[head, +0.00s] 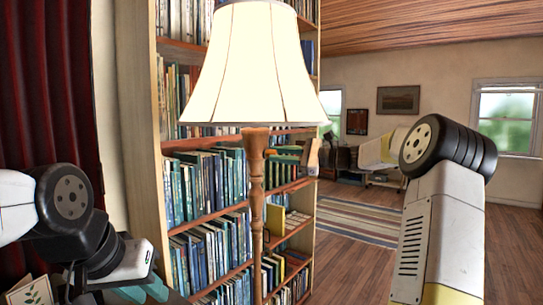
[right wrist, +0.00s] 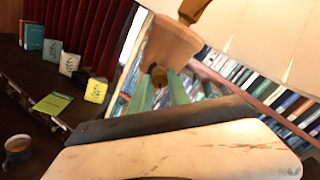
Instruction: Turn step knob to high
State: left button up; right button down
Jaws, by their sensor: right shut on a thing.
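The floor lamp has a cream shade (head: 255,65) on a turned wooden post (head: 257,200), in the middle of the head view. The step knob (right wrist: 159,76) is a small brown round piece on the wooden lamp neck (right wrist: 168,42) in the right wrist view. My right gripper (right wrist: 161,88) is shut on it, with one green finger on each side. In the head view my right gripper (head: 284,151) is just right of the post, below the shade. The knob's setting cannot be read. My left gripper (head: 148,290) is low at the left, away from the lamp; its finger gap is unclear.
A tall bookcase (head: 160,100) full of books stands close behind the lamp. A dark red curtain (head: 40,90) hangs at the left. A dark surface with small books and a mug (right wrist: 18,150) lies left in the right wrist view. Open floor and a striped rug (head: 345,218) lie beyond.

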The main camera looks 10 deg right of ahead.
jog(key=m, duration=2.3)
jog(key=shift+s, duration=0.1)
jog(key=shift+m, duration=0.3)
jog(key=c, duration=1.2)
grip_release()
jog(key=shift+c, duration=0.2)
jog(key=shift+r, duration=0.1)
jog(key=v, duration=0.7)
jog(key=shift+d, duration=0.35)
